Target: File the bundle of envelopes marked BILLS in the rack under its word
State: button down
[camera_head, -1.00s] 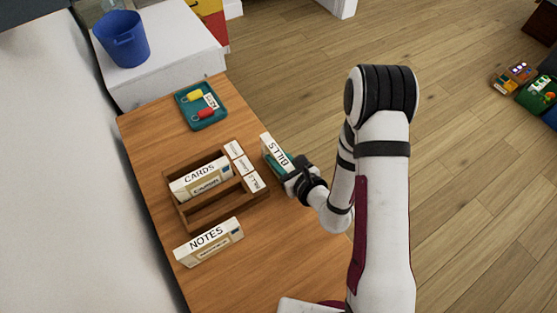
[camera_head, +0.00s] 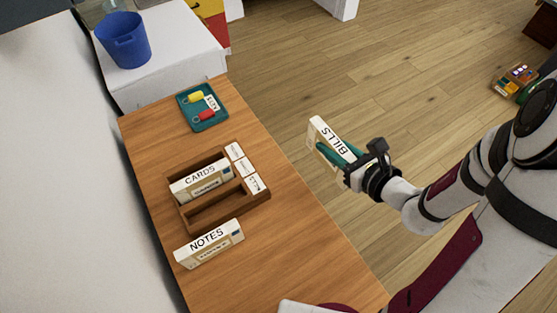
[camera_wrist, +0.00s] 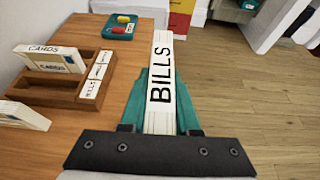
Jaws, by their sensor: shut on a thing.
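The BILLS bundle (camera_head: 325,132) is a white block of envelopes with its word on the upper edge. My gripper (camera_head: 345,160) is shut on it and holds it in the air, right of the table edge in the head view. In the wrist view the bundle (camera_wrist: 161,75) stands between the teal fingers, word up. The wooden rack (camera_head: 228,210) is on the table to the left, apart from the bundle. The CARDS bundle (camera_head: 198,182) sits in it; the slot nearer the NOTES bundle looks empty. That slot's label (camera_wrist: 91,88) seems to read BILLS; the other labels are too small to read surely.
The NOTES bundle (camera_head: 208,243) stands on the table (camera_head: 285,240) beside the rack. A teal tray (camera_head: 222,119) with keys lies beyond the rack. A blue bucket (camera_head: 124,40) stands on a white cabinet. A white wall (camera_head: 60,180) borders the table's left side.

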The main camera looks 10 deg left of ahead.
jog(key=a+n+g, duration=0.1)
jog(key=a+r+n+y, duration=0.1)
jog(key=a, duration=0.1)
jog(key=a+n+g+y, duration=0.1)
jog(key=shift+w+a+r+g, duration=0.15)
jog(key=shift+w+r+g, duration=0.15)
jog(key=shift+r, duration=0.1)
jog(key=n+g+h, duration=0.2)
jog(key=n+g, duration=1.3)
jog(key=g, duration=0.2)
send_over(212, 198)
jog(key=s+d, duration=0.1)
jog(key=d, duration=0.1)
notch_tip(212, 198, down, 7)
jog(key=f, duration=0.3)
jog(key=shift+s+a+f, duration=0.15)
jog(key=shift+a+f, duration=0.1)
jog(key=shift+a, duration=0.1)
jog(key=shift+f, duration=0.45)
jog(key=shift+f, duration=0.1)
